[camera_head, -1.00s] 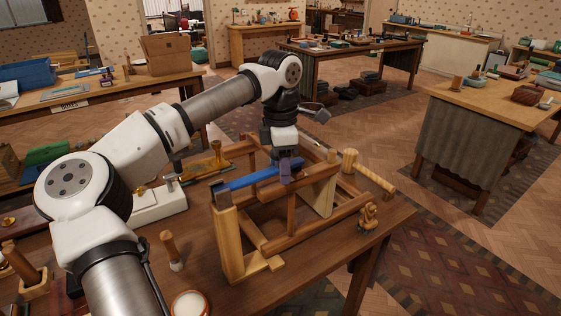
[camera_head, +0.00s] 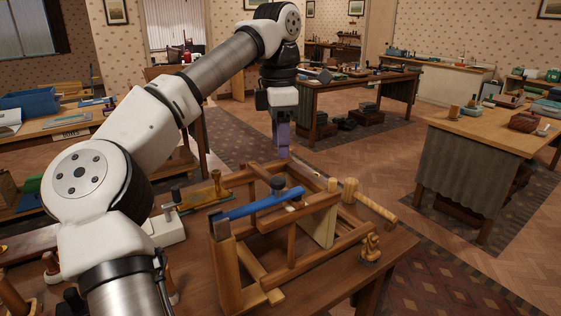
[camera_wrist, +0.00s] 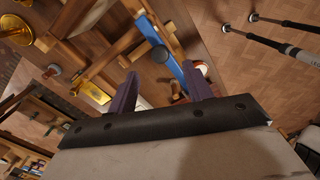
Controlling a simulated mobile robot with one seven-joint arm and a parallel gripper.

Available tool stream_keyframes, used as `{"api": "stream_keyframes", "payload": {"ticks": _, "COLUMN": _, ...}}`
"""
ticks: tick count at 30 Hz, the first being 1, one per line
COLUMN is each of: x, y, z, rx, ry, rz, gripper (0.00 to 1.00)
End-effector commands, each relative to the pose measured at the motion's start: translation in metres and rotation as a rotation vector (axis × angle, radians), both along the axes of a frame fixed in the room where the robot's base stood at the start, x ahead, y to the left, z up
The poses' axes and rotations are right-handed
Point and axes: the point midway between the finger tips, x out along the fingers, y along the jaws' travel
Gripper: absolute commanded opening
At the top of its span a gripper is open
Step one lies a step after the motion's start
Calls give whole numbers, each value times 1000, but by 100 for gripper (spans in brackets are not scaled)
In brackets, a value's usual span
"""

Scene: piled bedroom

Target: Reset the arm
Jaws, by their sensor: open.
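My gripper (camera_head: 283,140) hangs from my raised arm, above the wooden frame on the near table. In the wrist view its two purple fingers (camera_wrist: 163,92) stand apart with nothing held between them. Below it, a blue bar (camera_head: 262,202) lies across the top of the wooden frame (camera_head: 228,262). The blue bar also shows in the wrist view (camera_wrist: 197,80), beyond the fingers and partly hidden by the right one. A dark round knob (camera_head: 278,183) sits by the bar.
The near table (camera_head: 335,275) also holds a small carved figure (camera_head: 371,247), a brass-coloured piece (camera_head: 216,184) and other wooden items. A table with a grey cloth (camera_head: 455,170) stands to the right. Open floor (camera_head: 390,150) lies between the tables.

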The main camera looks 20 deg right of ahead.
Motion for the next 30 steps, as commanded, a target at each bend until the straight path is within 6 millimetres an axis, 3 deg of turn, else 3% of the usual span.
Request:
{"api": "stream_keyframes", "payload": {"ticks": 5, "x": 0, "y": 0, "z": 10, "rx": 0, "ry": 1, "rz": -1, "gripper": 50}}
{"api": "stream_keyframes", "payload": {"ticks": 15, "x": 0, "y": 0, "z": 10, "rx": -3, "ry": 1, "rz": -2, "gripper": 50}}
{"api": "stream_keyframes", "payload": {"ticks": 19, "x": -11, "y": -28, "z": 0, "rx": -146, "ry": 26, "rz": -66, "gripper": 50}}
{"api": "stream_keyframes", "payload": {"ticks": 22, "x": -34, "y": -64, "z": 0, "rx": -379, "ry": 68, "rz": -140, "gripper": 50}}
{"api": "stream_keyframes", "payload": {"ticks": 25, "x": -69, "y": -92, "z": 21, "rx": -672, "ry": 132, "rz": -206, "gripper": 50}}
{"api": "stream_keyframes", "payload": {"ticks": 28, "x": -105, "y": -98, "z": 58, "rx": -965, "ry": 209, "rz": -246, "gripper": 50}}
{"api": "stream_keyframes", "payload": {"ticks": 30, "x": -129, "y": -87, "z": 89, "rx": -1168, "ry": 268, "rz": -263, "gripper": 50}}
